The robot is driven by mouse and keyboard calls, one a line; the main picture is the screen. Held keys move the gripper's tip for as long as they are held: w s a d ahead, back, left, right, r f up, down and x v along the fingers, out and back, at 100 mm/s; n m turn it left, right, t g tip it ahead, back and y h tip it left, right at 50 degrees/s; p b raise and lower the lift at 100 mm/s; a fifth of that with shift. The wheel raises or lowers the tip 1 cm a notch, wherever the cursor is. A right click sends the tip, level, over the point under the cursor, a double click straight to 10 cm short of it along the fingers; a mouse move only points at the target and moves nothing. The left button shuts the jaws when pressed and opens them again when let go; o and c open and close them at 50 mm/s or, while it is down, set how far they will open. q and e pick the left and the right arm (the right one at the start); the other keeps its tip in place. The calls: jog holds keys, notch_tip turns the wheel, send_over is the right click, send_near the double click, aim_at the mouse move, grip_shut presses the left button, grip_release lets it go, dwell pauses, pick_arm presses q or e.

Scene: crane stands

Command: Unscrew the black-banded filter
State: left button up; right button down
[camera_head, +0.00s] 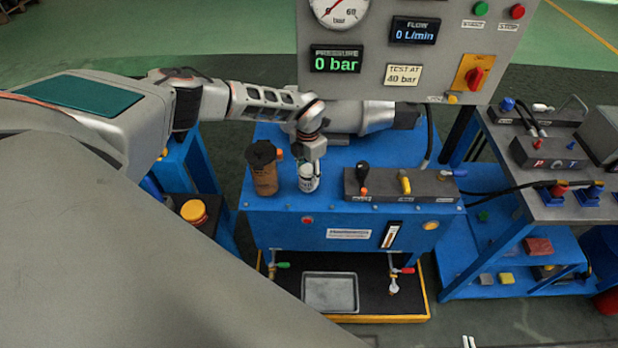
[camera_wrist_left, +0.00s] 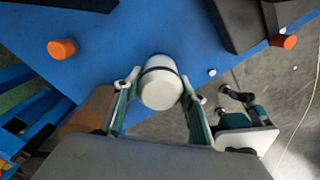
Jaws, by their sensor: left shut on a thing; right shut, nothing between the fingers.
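The black-banded filter (camera_head: 307,183) is a white canister standing upright on the blue bench top (camera_head: 330,218). In the left wrist view the filter (camera_wrist_left: 161,90) shows a white end with a dark band around its body. My left gripper (camera_head: 309,163) comes down on the filter from above and is shut on it, with one finger on each side. In the left wrist view my left gripper (camera_wrist_left: 158,98) has its fingers against the filter's sides. My right gripper (camera_head: 469,342) shows only as small pale tips at the bottom edge, shut and empty.
A brown canister with a black cap (camera_head: 263,170) stands close left of the filter. A gauge panel (camera_head: 415,75) rises behind. A metal tray (camera_head: 330,292) lies below in front.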

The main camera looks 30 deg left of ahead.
pick_arm(q)
jog(key=n, duration=0.3)
jog(key=shift+n, duration=0.8)
jog(key=n, duration=0.3)
jog(key=shift+r, duration=0.1)
jog(key=shift+n, duration=0.3)
jog(key=shift+n, duration=2.2)
grip_shut()
jog(key=shift+n, duration=0.3)
